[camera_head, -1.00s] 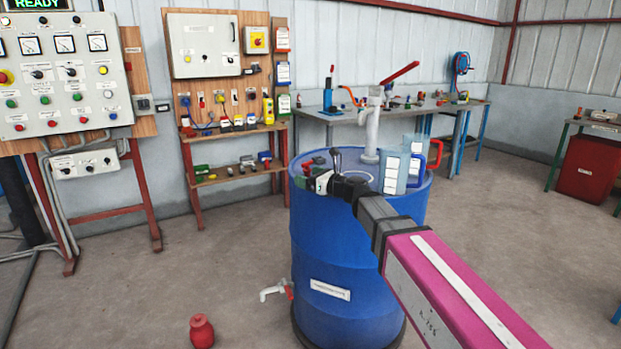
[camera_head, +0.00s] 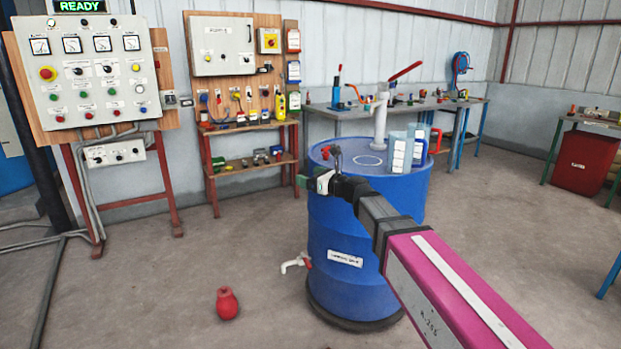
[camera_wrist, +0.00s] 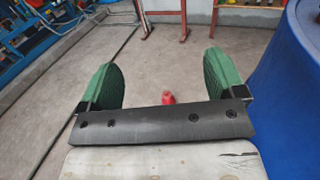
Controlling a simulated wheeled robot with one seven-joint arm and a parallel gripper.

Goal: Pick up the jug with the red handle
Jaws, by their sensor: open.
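A clear, bluish jug (camera_head: 399,154) with white label panels stands upright on top of the blue drum (camera_head: 365,230), towards its right side. A red handle (camera_head: 435,141) shows at its right. A second clear jug shape seems to overlap behind it, so I cannot tell which body bears the red handle. My gripper (camera_head: 308,181) is left of the jug, by the drum's upper left edge, apart from the jug. In the wrist view its green fingers (camera_wrist: 162,75) are spread with nothing between them, and no jug shows there.
A white pump (camera_head: 380,120) rises from the drum's top, behind and left of the jug. A tap (camera_head: 296,263) sticks out low on the drum. A red rounded object (camera_head: 227,303) lies on the floor. A workbench (camera_head: 345,112) stands behind; open floor is at left and right.

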